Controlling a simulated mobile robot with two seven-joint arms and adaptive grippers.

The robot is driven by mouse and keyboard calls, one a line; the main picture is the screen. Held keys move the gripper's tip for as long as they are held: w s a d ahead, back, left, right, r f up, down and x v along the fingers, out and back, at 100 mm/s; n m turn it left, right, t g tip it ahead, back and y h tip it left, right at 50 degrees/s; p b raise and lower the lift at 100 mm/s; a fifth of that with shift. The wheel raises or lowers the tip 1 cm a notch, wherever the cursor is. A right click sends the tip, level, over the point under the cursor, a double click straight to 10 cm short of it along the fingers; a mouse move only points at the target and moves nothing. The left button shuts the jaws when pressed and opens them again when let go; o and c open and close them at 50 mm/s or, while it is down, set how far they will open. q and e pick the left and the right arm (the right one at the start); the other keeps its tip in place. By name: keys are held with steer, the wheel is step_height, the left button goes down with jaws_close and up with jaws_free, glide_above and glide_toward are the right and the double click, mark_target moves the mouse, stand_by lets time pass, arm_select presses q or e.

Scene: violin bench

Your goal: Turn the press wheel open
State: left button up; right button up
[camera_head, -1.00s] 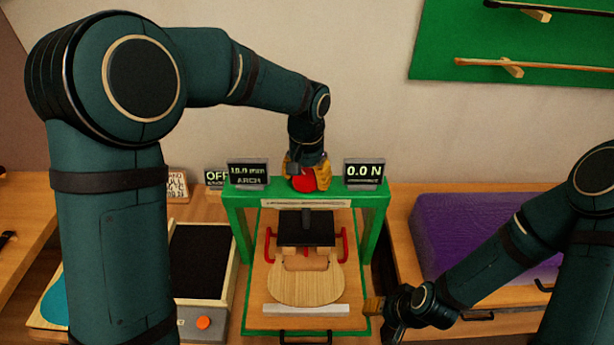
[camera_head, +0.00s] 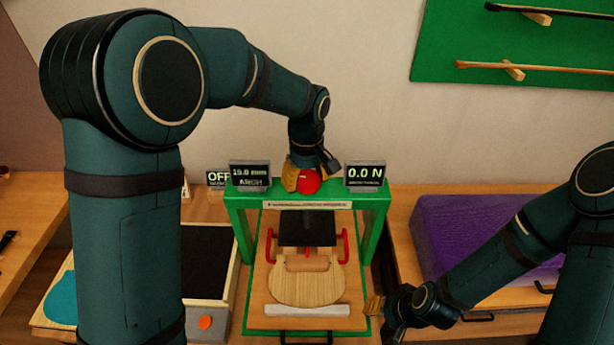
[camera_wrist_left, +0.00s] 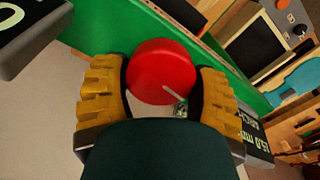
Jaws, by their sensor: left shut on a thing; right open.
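The red press wheel (camera_head: 308,182) sits on top of the green press frame (camera_head: 240,198). My left gripper (camera_head: 303,178) reaches down over it from above and is shut on it. In the left wrist view the red wheel (camera_wrist_left: 162,72) lies between the two yellow finger pads, with a pale line on its top. Under the frame hangs a dark press plate (camera_head: 306,228), above a wooden violin plate (camera_head: 307,285) on a wooden tray. My right gripper (camera_head: 385,310) is open, low at the right of the press, away from the wheel.
One display (camera_head: 249,175) on the frame reads about 15.0 mm, the other (camera_head: 365,174) 0.0 N. A purple block (camera_head: 470,235) lies to the right. A device with an orange knob (camera_head: 205,322) stands at the left.

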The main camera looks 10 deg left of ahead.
mark_target(307, 177)
arm_select(q)
steer(key=shift+w+r+n, duration=0.1)
steer(key=shift+r+n, duration=0.05)
steer(key=shift+n, duration=0.55)
steer(key=o, duration=1.2)
step_height(307, 177, up, 12)
